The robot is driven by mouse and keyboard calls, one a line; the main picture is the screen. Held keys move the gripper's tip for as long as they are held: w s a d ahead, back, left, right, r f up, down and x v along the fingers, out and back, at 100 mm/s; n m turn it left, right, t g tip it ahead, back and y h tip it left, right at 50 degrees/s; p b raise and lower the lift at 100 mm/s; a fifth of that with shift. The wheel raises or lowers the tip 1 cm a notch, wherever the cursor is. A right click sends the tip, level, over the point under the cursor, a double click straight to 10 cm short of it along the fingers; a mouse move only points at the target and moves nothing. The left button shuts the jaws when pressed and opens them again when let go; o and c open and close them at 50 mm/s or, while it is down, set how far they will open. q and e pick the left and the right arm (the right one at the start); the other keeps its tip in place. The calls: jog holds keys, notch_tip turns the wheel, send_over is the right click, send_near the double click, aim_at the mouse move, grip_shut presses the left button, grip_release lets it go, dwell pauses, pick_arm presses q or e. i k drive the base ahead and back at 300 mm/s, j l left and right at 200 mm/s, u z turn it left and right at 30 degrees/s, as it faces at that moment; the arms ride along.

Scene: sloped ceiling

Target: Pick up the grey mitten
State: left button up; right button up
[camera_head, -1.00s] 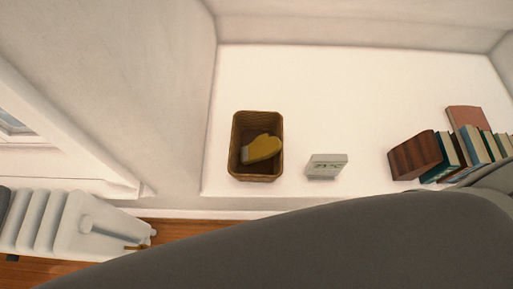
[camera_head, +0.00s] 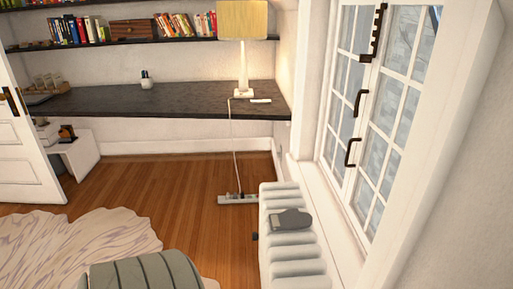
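A window (camera_head: 374,110) with dark handles is right of the radiator. A power strip (camera_head: 238,199) lies on the wooden floor (camera_head: 160,195). A dark desk (camera_head: 190,99) with a lamp (camera_head: 243,50) spans the back. A green ribbed seat (camera_head: 142,272) and pale rug (camera_head: 65,245) are at lower left.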

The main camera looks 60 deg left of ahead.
aim_at(290, 219)
jog(key=u, duration=1.55)
jog(key=i+j+z, duration=0.1)
jog(key=j, duration=0.3)
jog(key=i+j+z, duration=0.1)
jog(key=i+j, duration=0.15)
jog(key=j, duration=0.2)
jog(key=i+j+z, duration=0.1)
jog(key=j, duration=0.3)
jog(key=i+j+z, duration=0.1)
jog(key=j, duration=0.35)
jog(key=i+j+z, duration=0.1)
jog(key=j, duration=0.35)
jog(key=i, duration=0.05)
